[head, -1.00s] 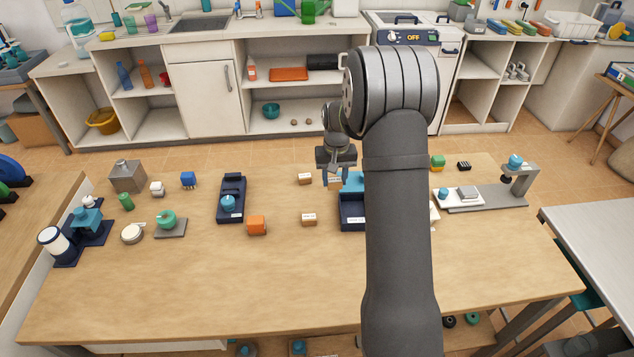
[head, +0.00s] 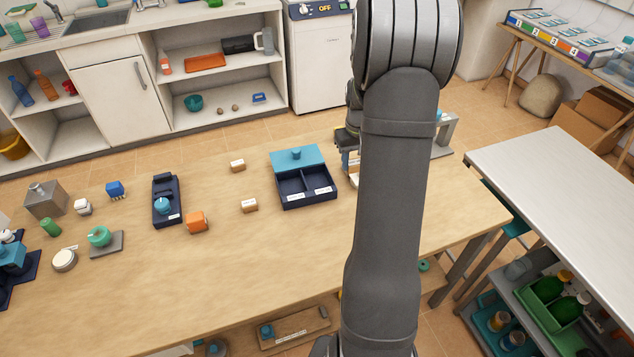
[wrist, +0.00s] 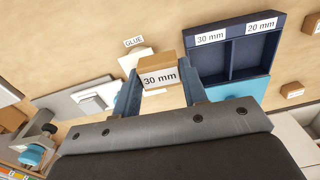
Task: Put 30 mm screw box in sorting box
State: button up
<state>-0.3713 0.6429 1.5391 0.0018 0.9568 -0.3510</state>
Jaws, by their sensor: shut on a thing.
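The 30 mm screw box (wrist: 158,74) is a small brown box with a white "30 mm" label, held between the two fingers of my gripper (wrist: 160,92) in the wrist view. In the head view my gripper (head: 347,150) is mostly hidden behind my arm, right of the sorting box. The sorting box (head: 307,203) is dark blue with two compartments and a teal lid (head: 297,158) at its back. In the wrist view the sorting box (wrist: 230,38) shows labels "30 mm" and "20 mm"; its visible compartments look empty. The held box is beside it, not over it.
Two small labelled boxes (head: 249,205) (head: 237,165) stand left of the sorting box. A white item labelled GLUE (wrist: 133,62) lies close by the held box. A grey stand (wrist: 40,130) is at the wrist view's left. The table's front area is clear.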

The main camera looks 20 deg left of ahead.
send_over(317, 183)
notch_tip(317, 183, down, 7)
jog(key=shift+d+r, duration=0.1)
jog(key=shift+f, duration=2.05)
jog(key=shift+f, duration=0.1)
jog(key=o, duration=0.5)
jog(key=shift+f, duration=0.1)
jog(key=shift+o, duration=1)
notch_tip(317, 183, up, 12)
jog(key=shift+r, duration=0.2)
